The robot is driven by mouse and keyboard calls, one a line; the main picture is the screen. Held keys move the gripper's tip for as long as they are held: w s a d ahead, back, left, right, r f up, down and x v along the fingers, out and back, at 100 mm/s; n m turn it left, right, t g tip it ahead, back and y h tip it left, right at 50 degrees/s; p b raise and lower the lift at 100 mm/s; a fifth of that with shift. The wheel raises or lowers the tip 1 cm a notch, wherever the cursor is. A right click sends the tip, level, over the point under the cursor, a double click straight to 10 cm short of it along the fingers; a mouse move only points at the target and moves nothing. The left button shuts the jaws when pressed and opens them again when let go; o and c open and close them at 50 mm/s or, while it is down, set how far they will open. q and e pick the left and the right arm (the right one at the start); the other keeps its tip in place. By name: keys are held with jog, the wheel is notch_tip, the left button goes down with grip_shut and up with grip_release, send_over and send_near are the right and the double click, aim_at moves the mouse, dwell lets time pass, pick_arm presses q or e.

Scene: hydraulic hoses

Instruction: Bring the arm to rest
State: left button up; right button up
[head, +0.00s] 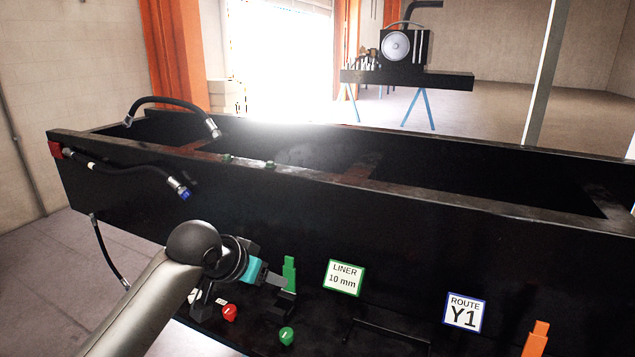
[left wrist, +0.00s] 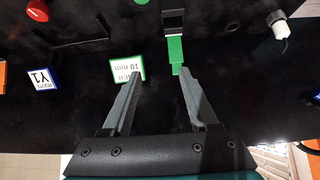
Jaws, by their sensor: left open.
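My left arm reaches in from the lower left in the head view. My left gripper (head: 264,274) is in front of the dark side face of the beam (head: 390,225), close to a green upright piece (head: 289,273). In the left wrist view the gripper (left wrist: 160,78) is open, with nothing between its fingers. The green piece (left wrist: 176,52) shows just beyond the right fingertip there, with a black block attached to it. I cannot tell whether a finger touches anything. My right gripper is in neither view.
The beam carries a LINER 10 mm sign (head: 344,278), a ROUTE Y1 sign (head: 465,313), a red knob (head: 229,312), a green knob (head: 286,335) and an orange piece (head: 536,339). A blue-ended hose (head: 135,169) hangs at the left. A black machine (head: 405,46) stands behind.

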pick_arm(q)
jog(key=s+d+f+g, duration=0.2)
jog(key=s+f, duration=0.9)
jog(key=s, duration=0.3)
jog(key=s+a+f+n+g+y, duration=0.1)
jog(key=s+a+f, duration=0.1)
jog(key=s, duration=0.7)
jog(key=s+a+f+n+g+y, duration=0.1)
jog(key=s+a+f+y, duration=0.1)
jog(key=s, duration=0.7)
notch_tip(320, 180, down, 31)
jog(key=s+g+b, duration=0.1)
jog(key=s+b, duration=0.2)
jog(key=b, duration=0.6)
jog(key=s+a+f+g+b, duration=0.1)
jog(key=s+f+b, duration=0.3)
jog(key=s+f, duration=0.3)
jog(key=s+a+f+b, duration=0.2)
jog(key=s+f+b, duration=0.2)
jog(key=s+f, duration=0.4)
notch_tip(320, 180, down, 8)
jog(key=shift+r+g, duration=0.1)
jog(key=shift+g, duration=0.3)
